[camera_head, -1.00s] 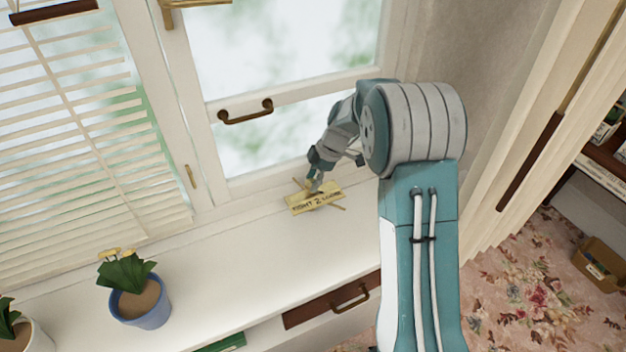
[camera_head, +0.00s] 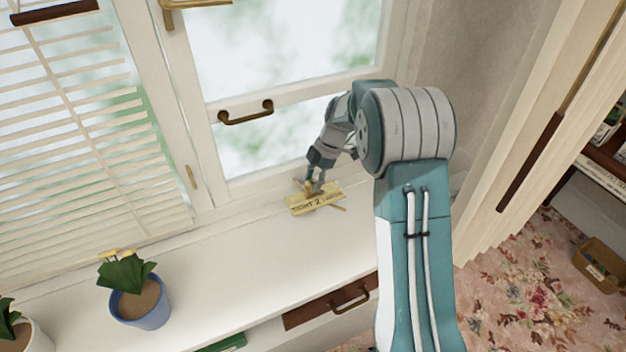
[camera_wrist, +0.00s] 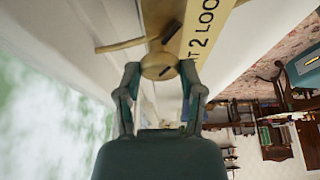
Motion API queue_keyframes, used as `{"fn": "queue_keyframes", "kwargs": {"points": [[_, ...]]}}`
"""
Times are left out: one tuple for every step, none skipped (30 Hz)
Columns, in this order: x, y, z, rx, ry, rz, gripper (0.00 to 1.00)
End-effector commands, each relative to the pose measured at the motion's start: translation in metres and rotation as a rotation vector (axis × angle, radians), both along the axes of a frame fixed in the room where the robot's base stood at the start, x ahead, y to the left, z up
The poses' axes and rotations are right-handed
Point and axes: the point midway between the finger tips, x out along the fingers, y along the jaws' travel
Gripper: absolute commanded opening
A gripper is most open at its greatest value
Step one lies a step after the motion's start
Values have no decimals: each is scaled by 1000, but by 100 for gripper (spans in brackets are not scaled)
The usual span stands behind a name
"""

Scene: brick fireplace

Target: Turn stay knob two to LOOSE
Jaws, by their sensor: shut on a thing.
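The yellow label plate (camera_head: 315,201) lies on the window sill and reads TIGHT 2 LOOSE; part of its lettering also shows in the wrist view (camera_wrist: 203,38). The round brass stay knob (camera_wrist: 158,62) sits beside the plate, with a dark mark on its face. A thin brass bar (camera_wrist: 122,44) runs out to the left from near the knob. My gripper (camera_head: 313,189) points down at the plate in the head view. In the wrist view my gripper (camera_wrist: 160,74) is shut on the knob, one finger on each side. In the head view it hides most of the knob.
The window with a brass handle (camera_head: 246,113) stands behind the sill. A blind (camera_head: 80,130) hangs at the left. A curtain (camera_head: 510,120) hangs at the right.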

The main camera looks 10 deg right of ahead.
Motion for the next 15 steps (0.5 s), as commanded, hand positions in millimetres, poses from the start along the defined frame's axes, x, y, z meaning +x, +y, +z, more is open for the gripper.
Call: {"fn": "queue_keyframes", "kwargs": {"points": [[1, -1, -1, -3, -2, -1, 55], [1, -1, -1, -2, -3, -1, 68], [1, -1, -1, -2, -3, -1, 85], [1, -1, -1, -2, -3, -1, 85], [1, -1, -1, -3, -2, -1, 85], [1, -1, -1, -2, -2, -1, 85], [1, -1, 0, -1, -3, -1, 85], [0, -1, 0, -1, -3, -1, 85], [0, 0, 0, -1, -3, -1, 85], [0, 0, 0, -1, -3, -1, 85], [0, 0, 0, -1, -3, -1, 85], [0, 0, 0, -1, -3, -1, 85], [0, 0, 0, 0, -3, -1, 85], [0, 0, 0, 0, -3, -1, 85], [0, 0, 1, 0, -3, -1, 85]]}}
